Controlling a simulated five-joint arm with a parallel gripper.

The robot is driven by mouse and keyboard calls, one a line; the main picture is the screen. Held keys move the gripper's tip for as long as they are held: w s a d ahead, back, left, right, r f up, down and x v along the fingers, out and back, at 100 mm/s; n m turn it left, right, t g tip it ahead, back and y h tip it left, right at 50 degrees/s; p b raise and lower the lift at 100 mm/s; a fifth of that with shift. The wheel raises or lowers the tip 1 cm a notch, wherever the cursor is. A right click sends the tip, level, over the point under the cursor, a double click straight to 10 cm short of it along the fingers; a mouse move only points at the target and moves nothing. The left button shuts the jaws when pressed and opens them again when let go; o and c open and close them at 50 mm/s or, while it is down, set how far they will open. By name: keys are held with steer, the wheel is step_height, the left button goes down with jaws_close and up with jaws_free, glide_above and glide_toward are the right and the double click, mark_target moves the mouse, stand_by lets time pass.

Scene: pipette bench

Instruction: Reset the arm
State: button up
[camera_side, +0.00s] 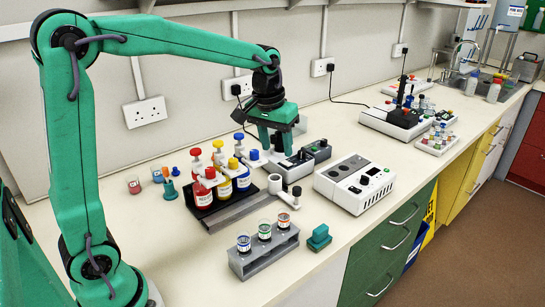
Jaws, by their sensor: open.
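My gripper (278,143) points down over the middle of the bench, at the end of my green arm. Its green fingers are spread apart. Dark and pale parts show between and behind the fingers; I cannot tell whether they belong to the gripper or to something behind. A small grey and black device (296,166) sits just below and to the right of the fingers. I cannot tell whether the fingers touch it. Nothing is clearly held.
Red, yellow and blue bottles (223,186) stand in a dark rack left of the gripper. A grey rack (266,256) with three cups is in front. A white block with round wells (354,183) stands right. Small pots (134,185) stand left. The front-left bench top is clear.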

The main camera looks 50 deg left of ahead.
steer(key=s+d+m+t, duration=0.2)
steer(key=s+m+t, duration=0.1)
steer(key=s, duration=1.8)
steer(key=shift+r+t, duration=0.3)
steer(key=shift+r, duration=0.15)
stand_by(0.5)
